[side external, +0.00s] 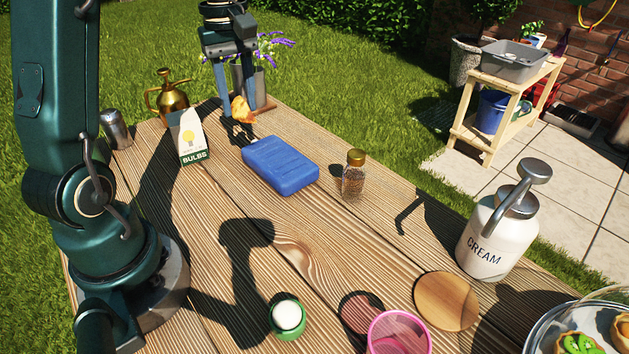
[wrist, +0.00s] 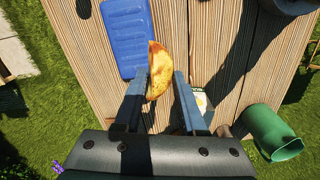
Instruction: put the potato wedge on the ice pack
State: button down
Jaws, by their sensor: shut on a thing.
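The potato wedge (side external: 241,110) is golden orange and is held between the fingertips of my gripper (side external: 239,112), up above the far end of the table. In the wrist view the wedge (wrist: 157,72) sits between the two fingers of my gripper (wrist: 163,78), curved and upright in the picture. The blue ice pack (side external: 281,165) lies flat on the table, to the right of and below the wedge in the side view. In the wrist view the ice pack (wrist: 124,35) shows to the left of the wedge, which overlaps its right edge. Its top looks bare.
A bulbs box (side external: 190,138) and a brass sprayer (side external: 170,95) stand left of the ice pack. A spice jar (side external: 354,173) stands to its right. A cream can (side external: 497,235), a green-rimmed jar (side external: 287,318) and a pink cup (side external: 399,333) are nearer the camera. The table's middle is clear.

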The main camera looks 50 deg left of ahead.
jog(key=s+a+n, duration=0.2)
jog(key=s+a, duration=0.1)
jog(key=a, duration=0.3)
send_over(276, 155)
jog(key=shift+n, duration=0.3)
notch_tip(276, 155, down, 6)
jog(key=shift+f, duration=2.2)
jog(key=shift+c, duration=2.4)
grip_release()
jog(key=shift+f, duration=0.1)
